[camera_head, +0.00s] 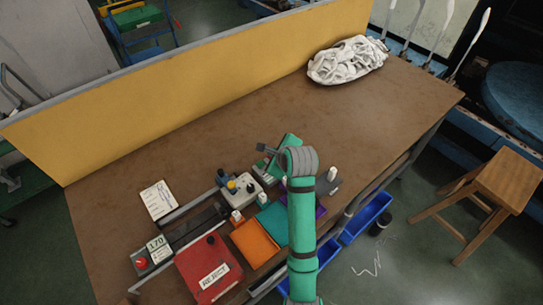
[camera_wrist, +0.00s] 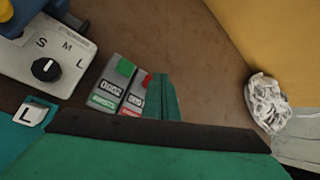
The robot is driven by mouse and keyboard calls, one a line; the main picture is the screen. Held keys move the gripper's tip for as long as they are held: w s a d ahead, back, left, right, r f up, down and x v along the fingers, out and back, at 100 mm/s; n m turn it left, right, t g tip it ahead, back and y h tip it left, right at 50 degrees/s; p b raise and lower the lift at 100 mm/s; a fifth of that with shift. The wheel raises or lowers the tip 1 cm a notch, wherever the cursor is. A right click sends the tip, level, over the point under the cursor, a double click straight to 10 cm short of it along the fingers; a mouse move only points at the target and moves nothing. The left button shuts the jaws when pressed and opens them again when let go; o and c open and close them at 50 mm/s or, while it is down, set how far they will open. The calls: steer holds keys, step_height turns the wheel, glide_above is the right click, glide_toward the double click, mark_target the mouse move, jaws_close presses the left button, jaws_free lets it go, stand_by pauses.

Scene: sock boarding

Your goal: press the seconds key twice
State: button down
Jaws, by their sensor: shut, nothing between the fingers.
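Two small grey counters stand side by side in the wrist view. One has a green key (camera_wrist: 125,67), a number window and a green label. The other counter (camera_wrist: 132,101) has a red key (camera_wrist: 148,80), a number window and a red label. The lettering is too small to read, but the red one appears to be the seconds counter. My gripper (camera_wrist: 160,82) is shut and empty. Its fingertips show just right of the red key and hide part of it. I cannot tell whether they touch it. In the head view my arm partly hides the counters.
A grey box with an S-M-L dial (camera_wrist: 47,69) stands left of the counters. A white sock pile (camera_head: 347,60) lies far back. The table's middle (camera_head: 235,120) is clear.

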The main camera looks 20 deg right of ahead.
steer(key=shift+f, duration=0.55)
stand_by(0.4)
steer(key=shift+r, duration=1.1)
step_height(320, 180, up, 5)
steer(key=shift+r, duration=0.1)
stand_by(0.5)
